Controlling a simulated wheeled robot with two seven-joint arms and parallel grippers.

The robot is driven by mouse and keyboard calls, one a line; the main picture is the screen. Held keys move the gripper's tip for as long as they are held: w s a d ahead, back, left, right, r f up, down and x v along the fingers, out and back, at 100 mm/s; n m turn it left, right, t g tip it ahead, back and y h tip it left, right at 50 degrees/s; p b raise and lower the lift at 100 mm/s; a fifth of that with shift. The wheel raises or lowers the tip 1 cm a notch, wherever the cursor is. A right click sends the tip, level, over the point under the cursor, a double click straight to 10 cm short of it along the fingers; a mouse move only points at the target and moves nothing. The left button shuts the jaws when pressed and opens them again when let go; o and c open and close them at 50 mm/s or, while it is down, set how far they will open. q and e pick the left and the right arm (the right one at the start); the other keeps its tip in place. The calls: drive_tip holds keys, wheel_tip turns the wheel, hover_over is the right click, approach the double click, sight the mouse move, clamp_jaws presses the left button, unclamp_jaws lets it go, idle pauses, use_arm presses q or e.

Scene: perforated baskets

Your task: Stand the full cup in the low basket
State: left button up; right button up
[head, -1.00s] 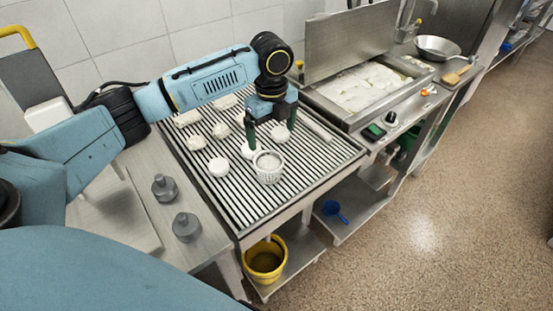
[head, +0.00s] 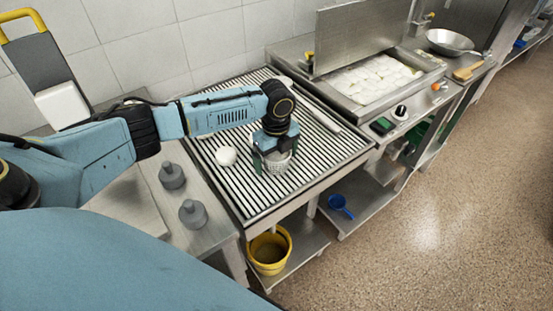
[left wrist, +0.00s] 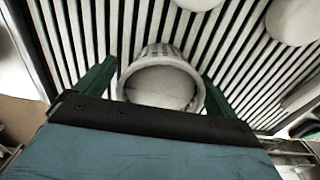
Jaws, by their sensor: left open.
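A small white perforated cup (left wrist: 158,50), filled with smooth white material, stands upright on the slatted rack. In the head view the cup (head: 277,166) shows only partly, below my left gripper (head: 274,162). The gripper is open and pointing down, with its green fingers on either side of the cup. In the left wrist view the gripper (left wrist: 158,75) has a finger to each side of the cup's rim; I cannot tell whether they touch it. I cannot pick out a low basket with certainty. My right gripper is not in view.
Round white lumps (head: 226,156) lie on the slatted rack (head: 262,203). Two grey weights (head: 193,213) stand on the counter at left. A steel vat (head: 372,80) with white pieces stands at right. A yellow bucket (head: 269,250) and blue scoop (head: 340,206) are below.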

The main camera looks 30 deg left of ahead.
use_arm(q)
drive_tip(key=c, duration=1)
drive_tip(key=shift+r, duration=0.1)
